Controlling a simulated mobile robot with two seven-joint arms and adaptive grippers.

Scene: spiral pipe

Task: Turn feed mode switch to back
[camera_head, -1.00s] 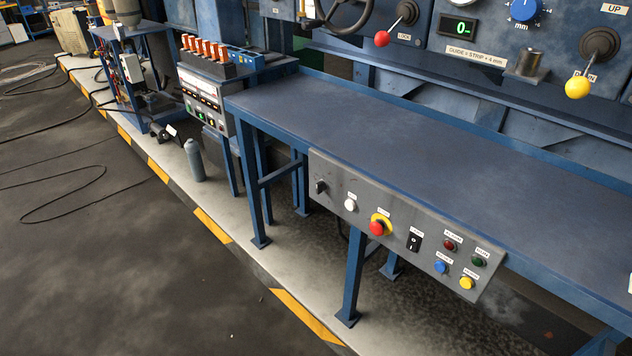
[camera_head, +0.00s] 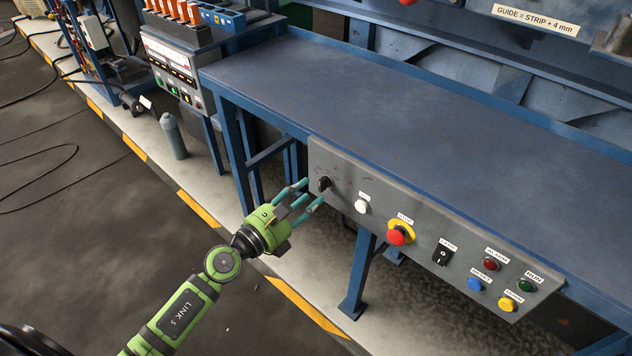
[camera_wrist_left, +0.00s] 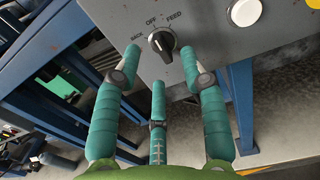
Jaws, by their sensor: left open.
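The feed mode switch is a black rotary knob (camera_head: 324,184) at the left end of the grey control panel. In the left wrist view the knob (camera_wrist_left: 162,42) sits between labels that appear to read back, OFF and FEED; I cannot tell surely which one its pale mark points at. My left gripper (camera_head: 312,193), green with three teal fingers, is just in front of the knob. In the left wrist view the open fingers (camera_wrist_left: 164,62) are spread around the knob with nothing between them; contact is not clear. My right gripper is not in view.
Right of the knob on the panel (camera_head: 340,160) are a white button (camera_head: 362,206), a red emergency stop (camera_head: 397,236), a black rocker switch (camera_head: 442,254) and several coloured buttons. A blue table (camera_head: 400,120) is above. A grey bottle (camera_head: 173,137) stands on the floor.

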